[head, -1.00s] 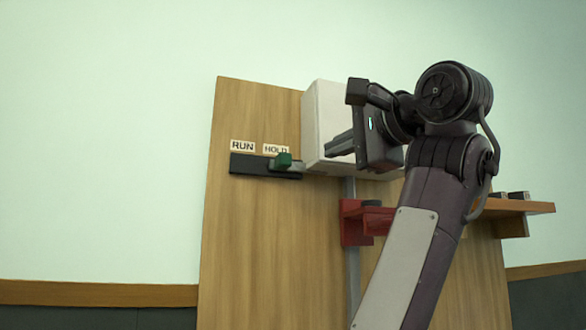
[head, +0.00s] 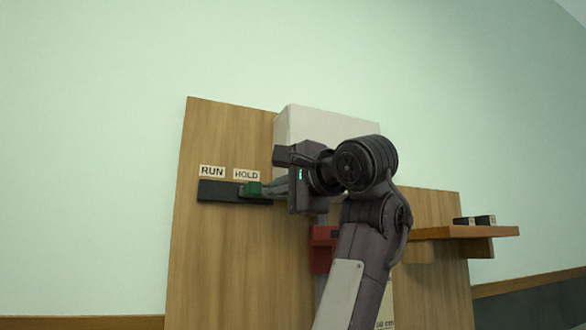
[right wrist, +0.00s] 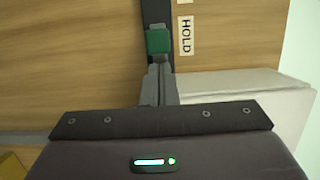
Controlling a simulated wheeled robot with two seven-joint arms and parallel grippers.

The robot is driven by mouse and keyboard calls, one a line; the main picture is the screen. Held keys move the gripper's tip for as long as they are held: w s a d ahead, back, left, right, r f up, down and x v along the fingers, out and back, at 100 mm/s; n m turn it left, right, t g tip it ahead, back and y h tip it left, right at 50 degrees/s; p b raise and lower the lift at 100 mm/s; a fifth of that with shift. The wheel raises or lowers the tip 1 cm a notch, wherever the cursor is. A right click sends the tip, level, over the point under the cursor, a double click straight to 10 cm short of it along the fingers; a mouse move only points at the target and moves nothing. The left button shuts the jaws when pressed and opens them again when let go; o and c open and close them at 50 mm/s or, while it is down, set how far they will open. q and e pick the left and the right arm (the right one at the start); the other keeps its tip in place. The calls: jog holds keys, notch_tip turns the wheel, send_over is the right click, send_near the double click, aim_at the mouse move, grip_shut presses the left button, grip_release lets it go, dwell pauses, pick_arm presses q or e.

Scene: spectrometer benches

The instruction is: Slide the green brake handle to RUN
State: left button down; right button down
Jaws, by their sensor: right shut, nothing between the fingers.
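The green brake handle (head: 252,188) sits on the dark horizontal track (head: 212,190) on the wooden panel, below the HOLD label (head: 246,174) and right of the RUN label (head: 212,171). The handle also shows in the right wrist view (right wrist: 159,41), beside the HOLD label. My right gripper (head: 268,187) is shut and empty, its fingertips close to the right side of the handle. I cannot tell whether they touch it. In the right wrist view the fingers (right wrist: 158,80) point at the handle. My left gripper is not in view.
A white box (head: 330,125) is mounted on the panel (head: 235,260), just behind my right gripper. A red bracket (head: 321,250) sits below it. A wooden shelf (head: 465,232) with small dark blocks juts out at the right. The track's left part is clear.

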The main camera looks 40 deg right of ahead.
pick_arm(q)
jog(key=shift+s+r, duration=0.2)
pick_arm(e)
jog(key=shift+w, duration=0.45)
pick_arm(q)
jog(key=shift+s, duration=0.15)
pick_arm(e)
jog(key=shift+a, duration=0.15)
